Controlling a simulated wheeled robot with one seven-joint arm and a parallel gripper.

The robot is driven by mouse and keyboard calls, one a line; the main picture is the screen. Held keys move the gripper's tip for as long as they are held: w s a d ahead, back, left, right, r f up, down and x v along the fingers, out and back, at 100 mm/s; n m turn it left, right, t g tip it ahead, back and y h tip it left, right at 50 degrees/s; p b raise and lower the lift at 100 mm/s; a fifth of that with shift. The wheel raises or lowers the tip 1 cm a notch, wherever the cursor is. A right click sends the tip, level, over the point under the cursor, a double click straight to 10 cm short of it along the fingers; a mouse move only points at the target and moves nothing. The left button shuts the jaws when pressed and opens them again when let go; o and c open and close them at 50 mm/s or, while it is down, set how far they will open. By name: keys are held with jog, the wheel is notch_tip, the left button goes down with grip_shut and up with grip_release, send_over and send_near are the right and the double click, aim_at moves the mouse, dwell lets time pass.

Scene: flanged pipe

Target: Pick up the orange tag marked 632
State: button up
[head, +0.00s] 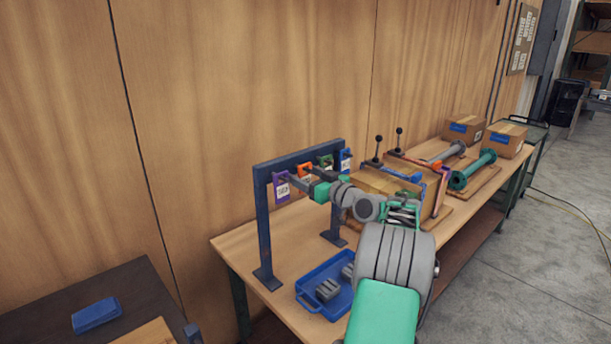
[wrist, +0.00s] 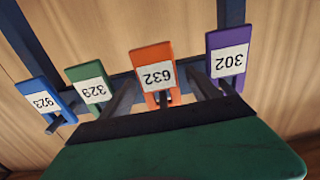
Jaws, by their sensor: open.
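The orange tag marked 632 (wrist: 152,68) hangs near the middle of the wrist view, its number upside down there. In the head view the orange tag (head: 305,169) hangs on the blue rack, partly hidden by my gripper. My gripper (wrist: 162,88) is open and empty. Its two dark fingers show on either side of the orange tag's lower part in the wrist view. I cannot tell whether the tag is fully between them or a little beyond them.
The purple tag 302 (wrist: 228,60) hangs right of the orange one; green 329 (wrist: 90,88) and blue 923 (wrist: 46,103) hang left. The blue rack (head: 263,225) stands on the wooden bench. A blue tray (head: 311,304) with grey blocks lies below; a wooden box is close right.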

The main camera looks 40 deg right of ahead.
jog(key=shift+c, duration=0.3)
jog(key=c, duration=1.3)
